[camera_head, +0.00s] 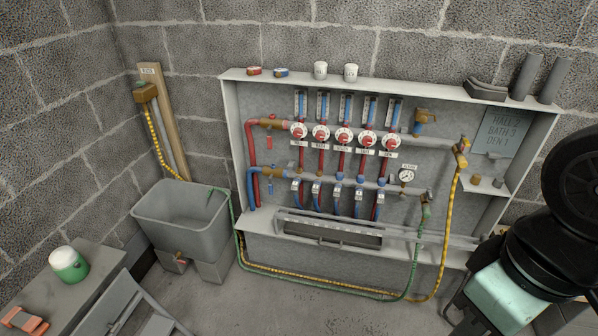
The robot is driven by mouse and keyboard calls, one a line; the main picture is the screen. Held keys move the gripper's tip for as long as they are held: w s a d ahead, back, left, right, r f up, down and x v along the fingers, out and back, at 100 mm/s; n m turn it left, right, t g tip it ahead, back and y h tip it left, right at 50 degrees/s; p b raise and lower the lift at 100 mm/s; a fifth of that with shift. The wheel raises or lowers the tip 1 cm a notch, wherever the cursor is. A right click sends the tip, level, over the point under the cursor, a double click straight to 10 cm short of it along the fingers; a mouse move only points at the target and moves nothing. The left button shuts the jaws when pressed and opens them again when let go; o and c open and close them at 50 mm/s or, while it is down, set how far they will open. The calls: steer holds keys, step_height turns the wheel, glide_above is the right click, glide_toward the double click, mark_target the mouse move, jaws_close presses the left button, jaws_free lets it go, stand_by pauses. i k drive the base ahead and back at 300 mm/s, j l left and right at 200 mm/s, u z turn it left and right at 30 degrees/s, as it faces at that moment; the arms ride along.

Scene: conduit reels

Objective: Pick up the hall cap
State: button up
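No cap in view has a "hall" label that I can read. Two white cylindrical pieces, a left one (320,70) and a right one (351,72), stand upright on the top ledge of the wall cabinet; they could be caps. Several round white caps with red centres sit in a row on the manifold (343,136), with small labels below them too small to read. My dark arm fills the right edge, in front of the cabinet's lower right corner. I cannot make out my gripper's fingertips.
A grey tub (182,215) stands left of the cabinet (232,130). A green-and-white tin (68,264) sits on a bench at lower left, near a grey stepped frame (120,310). Yellow and green hoses (330,290) hang low. A notice board (505,132) is at right.

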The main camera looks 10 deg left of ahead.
mark_target(320, 67)
steer(key=i+j, duration=0.15)
steer(key=j, duration=0.2)
steer(key=i+j, duration=0.15)
steer(key=j, duration=0.25)
steer(key=i+j, duration=0.15)
steer(key=j, duration=0.2)
steer(key=i+j, duration=0.15)
steer(key=j, duration=0.25)
steer(key=i+j, duration=0.15)
steer(key=j, duration=0.2)
